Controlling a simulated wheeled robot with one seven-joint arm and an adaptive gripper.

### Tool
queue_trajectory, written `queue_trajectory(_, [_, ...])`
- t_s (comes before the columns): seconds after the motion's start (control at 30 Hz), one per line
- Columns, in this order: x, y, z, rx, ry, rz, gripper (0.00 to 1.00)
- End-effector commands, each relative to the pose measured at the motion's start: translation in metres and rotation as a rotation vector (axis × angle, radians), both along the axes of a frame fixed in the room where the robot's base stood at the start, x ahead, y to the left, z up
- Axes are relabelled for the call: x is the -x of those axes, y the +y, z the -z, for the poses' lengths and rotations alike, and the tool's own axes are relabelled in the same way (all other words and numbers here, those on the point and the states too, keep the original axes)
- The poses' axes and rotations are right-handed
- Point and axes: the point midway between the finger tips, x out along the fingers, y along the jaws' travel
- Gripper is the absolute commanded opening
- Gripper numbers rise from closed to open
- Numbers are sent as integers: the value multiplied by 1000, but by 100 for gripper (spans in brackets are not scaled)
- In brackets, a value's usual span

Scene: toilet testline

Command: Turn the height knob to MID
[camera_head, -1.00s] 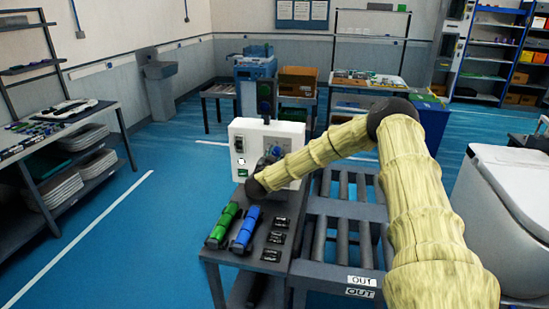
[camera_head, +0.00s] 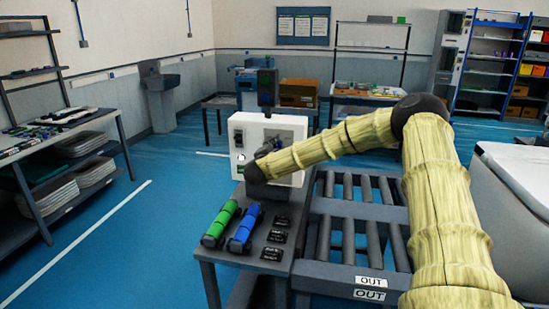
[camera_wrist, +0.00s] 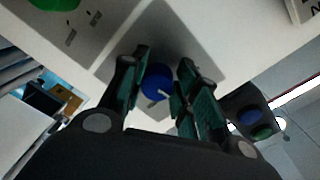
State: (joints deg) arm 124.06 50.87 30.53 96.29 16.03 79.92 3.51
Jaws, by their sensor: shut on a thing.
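The white control box (camera_head: 239,136) stands at the back of the small dark table in the head view, with my arm's end in front of its lower part. In the wrist view a round blue knob (camera_wrist: 156,77), with a small pale mark, sits on the box's white face (camera_wrist: 205,32). My gripper (camera_wrist: 162,92) has its green-padded fingers on either side of the knob and is shut on it. The knob's setting cannot be read. In the head view the gripper is mostly hidden by the arm.
A green cylinder (camera_head: 220,223) and a blue cylinder (camera_head: 244,229) lie on the table, beside several small black parts (camera_head: 276,236). A roller conveyor (camera_head: 340,225) is to the right. A dark housing with blue and green round parts (camera_wrist: 252,122) is close to the fingers.

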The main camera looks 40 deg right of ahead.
Motion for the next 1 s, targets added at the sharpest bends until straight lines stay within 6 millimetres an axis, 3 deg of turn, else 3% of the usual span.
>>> queue_trajectory(0.33, [2, -2, 3, -87, -98, 6, 7])
queue_trajectory(0.87, [2, -2, 3, -101, -111, 7, 7])
queue_trajectory(0.9, [2, -3, 3, -102, -110, 7, 36])
queue_trajectory(1.0, [2, -2, 3, -101, -111, 6, 52])
